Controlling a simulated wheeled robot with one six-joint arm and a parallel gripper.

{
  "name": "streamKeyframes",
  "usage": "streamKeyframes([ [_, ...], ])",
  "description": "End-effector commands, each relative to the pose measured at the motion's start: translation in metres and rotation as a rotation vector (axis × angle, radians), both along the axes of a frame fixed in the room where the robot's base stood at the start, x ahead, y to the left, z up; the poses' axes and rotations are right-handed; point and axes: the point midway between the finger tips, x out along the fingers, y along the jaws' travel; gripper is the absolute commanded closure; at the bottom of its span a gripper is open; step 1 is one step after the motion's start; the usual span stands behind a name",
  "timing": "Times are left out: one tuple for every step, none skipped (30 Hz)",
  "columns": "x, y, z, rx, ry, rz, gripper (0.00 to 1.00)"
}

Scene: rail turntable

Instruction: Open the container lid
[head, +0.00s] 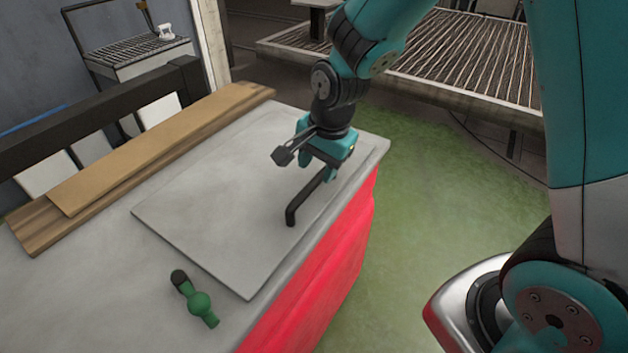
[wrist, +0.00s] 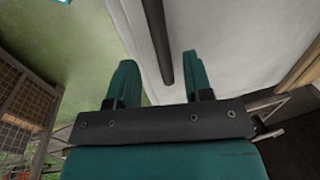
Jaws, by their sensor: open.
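The container is a red box (head: 318,285) with a flat grey top. Its lid (head: 215,205) is a pale grey square panel lying flat on the top, and it also shows in the wrist view (wrist: 215,45). A black bar handle (head: 303,200) stands along the lid's right edge. My gripper (head: 325,170) is over the far end of the handle, with its fingers pointing down. In the wrist view the two teal fingers (wrist: 160,72) are apart, and the black handle (wrist: 156,40) runs between them. I cannot tell whether either finger touches it.
A green bottle-like object with a dark end (head: 200,303) lies on the grey top near the lid's near corner. Wooden planks (head: 150,150) lie along the left side. A slatted platform (head: 460,60) stands behind.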

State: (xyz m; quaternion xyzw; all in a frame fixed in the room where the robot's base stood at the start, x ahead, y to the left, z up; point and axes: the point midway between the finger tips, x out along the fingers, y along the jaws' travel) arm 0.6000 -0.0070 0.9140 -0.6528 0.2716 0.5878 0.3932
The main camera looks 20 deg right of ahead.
Motion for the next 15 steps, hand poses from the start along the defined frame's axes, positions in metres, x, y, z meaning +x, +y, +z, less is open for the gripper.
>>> streamKeyframes([
  [0.001,0.001,-0.012,-0.001,0.004,0.001,0.54],
  [0.002,0.002,-0.017,-0.001,0.003,0.001,0.54],
  [0.003,0.002,-0.023,-0.001,0.003,0.001,0.54],
  [0.004,0.003,-0.027,0.000,0.002,0.001,0.54],
  [0.005,0.004,-0.030,0.000,0.002,0.001,0.54],
  [0.006,0.004,-0.034,0.000,0.001,0.001,0.54],
  [0.006,0.004,-0.037,0.000,0.001,0.001,0.54],
  [0.007,0.004,-0.039,0.000,0.000,0.001,0.54],
  [0.007,0.005,-0.042,0.000,-0.001,0.001,0.54],
  [0.007,0.005,-0.043,0.000,-0.001,0.001,0.54],
  [0.007,0.005,-0.044,0.000,0.000,0.001,0.54],
  [0.008,0.005,-0.045,0.000,-0.001,0.001,0.54],
  [0.008,0.005,-0.045,0.000,-0.001,0.001,0.54],
  [0.008,0.005,-0.045,0.000,-0.001,0.001,0.54],
  [0.008,0.005,-0.045,0.000,-0.001,0.001,0.54],
])
